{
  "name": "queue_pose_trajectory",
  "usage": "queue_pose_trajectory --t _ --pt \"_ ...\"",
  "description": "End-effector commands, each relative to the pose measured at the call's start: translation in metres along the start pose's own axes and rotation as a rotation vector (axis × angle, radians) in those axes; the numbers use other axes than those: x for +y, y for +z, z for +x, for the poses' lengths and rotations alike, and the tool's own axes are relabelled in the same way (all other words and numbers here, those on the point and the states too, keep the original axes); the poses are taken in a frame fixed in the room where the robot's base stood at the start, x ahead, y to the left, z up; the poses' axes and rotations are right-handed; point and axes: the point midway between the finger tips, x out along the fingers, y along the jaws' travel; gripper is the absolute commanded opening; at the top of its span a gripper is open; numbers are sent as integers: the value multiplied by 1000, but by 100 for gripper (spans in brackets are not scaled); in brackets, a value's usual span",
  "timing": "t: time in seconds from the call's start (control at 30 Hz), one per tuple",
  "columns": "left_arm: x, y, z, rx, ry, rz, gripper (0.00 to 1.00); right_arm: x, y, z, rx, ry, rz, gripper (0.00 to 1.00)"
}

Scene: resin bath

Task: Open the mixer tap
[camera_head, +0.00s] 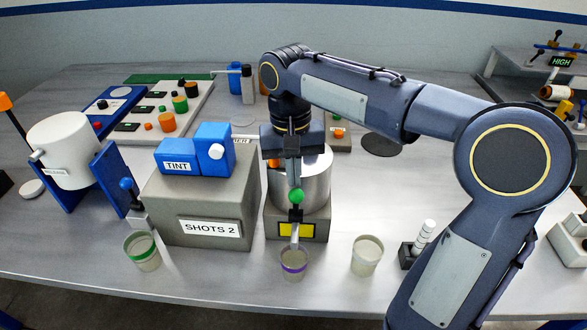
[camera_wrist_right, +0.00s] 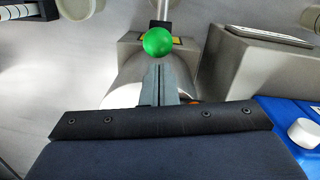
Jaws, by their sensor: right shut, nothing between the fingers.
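The mixer is a shiny metal pot (camera_head: 316,180) on a grey base (camera_head: 312,225) with a yellow plate, at the middle of the head view. Its tap has a green ball knob (camera_head: 296,196) above a short spout (camera_head: 295,236). A purple-rimmed cup (camera_head: 294,265) stands under the spout. My right gripper (camera_head: 294,182) points down just above and behind the knob, shut and empty. In the right wrist view the closed fingertips (camera_wrist_right: 159,70) lie close to the green knob (camera_wrist_right: 158,42); I cannot tell whether they touch. My left gripper is not in view.
A grey block marked SHOTS 2 (camera_head: 209,229) with a blue TINT unit (camera_head: 177,166) stands close left of the mixer. A green-rimmed cup (camera_head: 142,250) and a plain cup (camera_head: 367,256) stand along the front. Some table right of the mixer is clear.

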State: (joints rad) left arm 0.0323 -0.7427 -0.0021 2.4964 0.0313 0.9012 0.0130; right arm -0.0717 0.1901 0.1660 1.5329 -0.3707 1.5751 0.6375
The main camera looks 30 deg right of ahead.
Motion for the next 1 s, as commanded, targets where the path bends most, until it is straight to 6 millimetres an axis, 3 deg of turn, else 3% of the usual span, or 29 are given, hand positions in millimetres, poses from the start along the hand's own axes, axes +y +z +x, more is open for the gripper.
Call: queue_pose_trajectory --t 0.73,1.0 --pt "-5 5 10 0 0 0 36 -2 10 -2 103 19 4 0" --pt "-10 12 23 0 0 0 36 -4 21 0 209 38 6 0"
